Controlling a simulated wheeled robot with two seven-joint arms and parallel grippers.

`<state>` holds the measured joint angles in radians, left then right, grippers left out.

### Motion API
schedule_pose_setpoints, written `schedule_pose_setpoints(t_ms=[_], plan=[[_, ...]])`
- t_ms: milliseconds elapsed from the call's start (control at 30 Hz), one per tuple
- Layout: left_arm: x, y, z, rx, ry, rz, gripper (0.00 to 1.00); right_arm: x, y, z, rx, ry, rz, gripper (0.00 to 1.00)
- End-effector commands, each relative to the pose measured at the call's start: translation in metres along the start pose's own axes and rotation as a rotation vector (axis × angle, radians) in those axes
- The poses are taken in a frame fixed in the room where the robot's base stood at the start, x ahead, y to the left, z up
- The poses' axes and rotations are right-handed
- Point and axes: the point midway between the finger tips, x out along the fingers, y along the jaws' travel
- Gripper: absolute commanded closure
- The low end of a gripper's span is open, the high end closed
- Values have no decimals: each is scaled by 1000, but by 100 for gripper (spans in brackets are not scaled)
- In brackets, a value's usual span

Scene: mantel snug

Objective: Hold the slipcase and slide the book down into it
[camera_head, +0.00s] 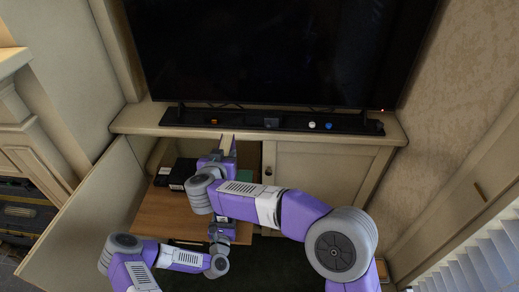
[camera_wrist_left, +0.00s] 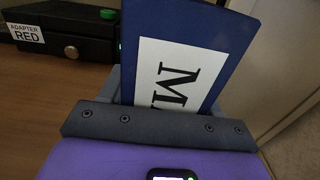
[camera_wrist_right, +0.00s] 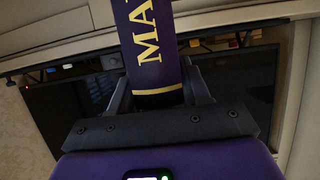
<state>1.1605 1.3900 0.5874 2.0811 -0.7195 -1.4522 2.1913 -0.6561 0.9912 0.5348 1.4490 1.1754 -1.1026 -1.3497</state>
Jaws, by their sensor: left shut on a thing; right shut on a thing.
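My left gripper (camera_wrist_left: 165,92) is shut on a blue slipcase (camera_wrist_left: 205,22) with a white label and large dark letters starting with M, seen in the left wrist view. My right gripper (camera_wrist_right: 158,85) is shut on a dark purple book (camera_wrist_right: 150,14) with gold letters, in the right wrist view. In the head view my right gripper (camera_head: 228,146) points up towards the television, in front of the open cabinet. My left gripper (camera_head: 221,226) is lower, nearer me. The arms largely hide the slipcase and book there, and I cannot tell how they line up.
A black box (camera_wrist_left: 70,38) labelled ADAPTER RED and other dark boxes (camera_head: 183,172) stand on the wooden shelf (camera_head: 160,215). The cabinet door (camera_head: 85,220) is open at left. A television (camera_head: 270,50) and a black bar (camera_head: 350,125) with small items are behind.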

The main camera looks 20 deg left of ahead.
Motion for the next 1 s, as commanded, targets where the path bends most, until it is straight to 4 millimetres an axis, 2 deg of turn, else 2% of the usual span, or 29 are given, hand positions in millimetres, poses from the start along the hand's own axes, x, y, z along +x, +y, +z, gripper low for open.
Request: schedule_pose_setpoints(t_ms=[67, 200, 633, 1000], plan=[[0, 0, 0, 0, 1, 0, 71, -6, -14, 2, -3, 4, -8, 100], [0, 0, 0, 0, 1, 0, 71, -10, -23, 4, -3, 5, -13, 100], [0, 0, 0, 0, 1, 0, 71, -11, -23, 6, -6, 5, -12, 100], [0, 0, 0, 0, 1, 0, 71, 1, -23, 35, -7, 3, -13, 100]])
